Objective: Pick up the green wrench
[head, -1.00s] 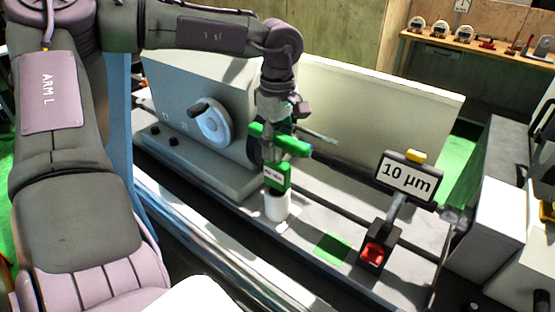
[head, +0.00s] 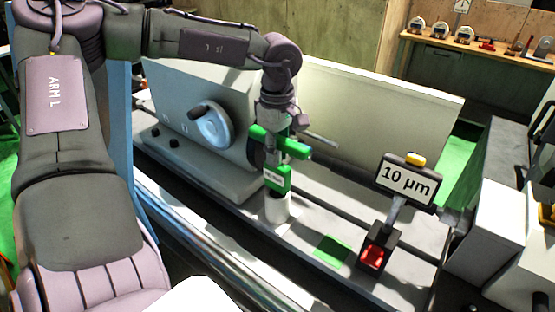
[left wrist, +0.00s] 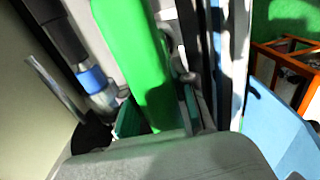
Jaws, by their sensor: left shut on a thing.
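The green wrench (head: 293,148) has a bar-shaped upper part. My left gripper (head: 273,148) comes down on it from above and is shut on it. A green block with a small pale label (head: 277,179) is just below the bar; I cannot tell whether it is part of the wrench. A white cylinder (head: 277,210) stands under this block, and any gap between them is hard to see. In the left wrist view, the long green wrench (left wrist: 138,50) runs up between the jaws (left wrist: 155,118). My right gripper is not in view.
The grinder's handwheel (head: 212,127) is left of the gripper, and a pale panel (head: 380,105) is behind. A "10 µm" display (head: 407,180) and a red-lit switch (head: 373,257) stand to the right. A green square (head: 332,249) marks the bed. A blue panel (left wrist: 275,125) shows in the wrist view.

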